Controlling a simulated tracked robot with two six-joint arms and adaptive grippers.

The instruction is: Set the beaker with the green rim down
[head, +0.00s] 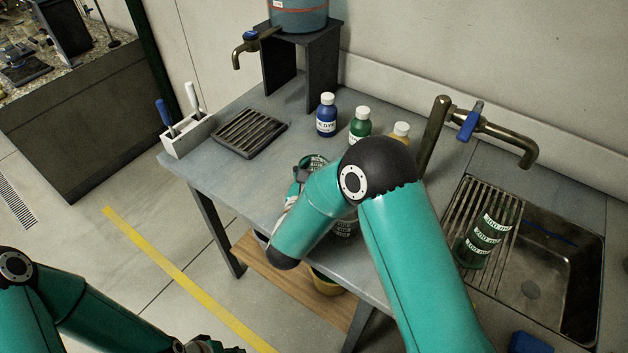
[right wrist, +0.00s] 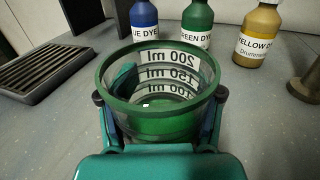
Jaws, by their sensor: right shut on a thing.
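The beaker with the green rim (right wrist: 160,95) is clear with white millilitre marks. In the right wrist view it stands upright between the fingers of my right gripper (right wrist: 160,118), which is shut on it. Its lower part looks green. Its base is hidden, so I cannot tell whether it touches the bench. In the head view the beaker (head: 317,161) shows partly behind my right arm, with my right gripper (head: 300,178) beside it over the grey bench (head: 240,180). My left gripper (head: 208,346) is cut off at the bottom edge, and its jaws are unclear.
Blue (head: 327,115), green (head: 360,125) and yellow (head: 401,131) dye bottles stand behind the beaker. A black slotted rack (head: 249,132) lies to the left. Another marked green beaker (head: 487,236) is on the sink's drainer at right. A tank stand (head: 323,62) is at the back.

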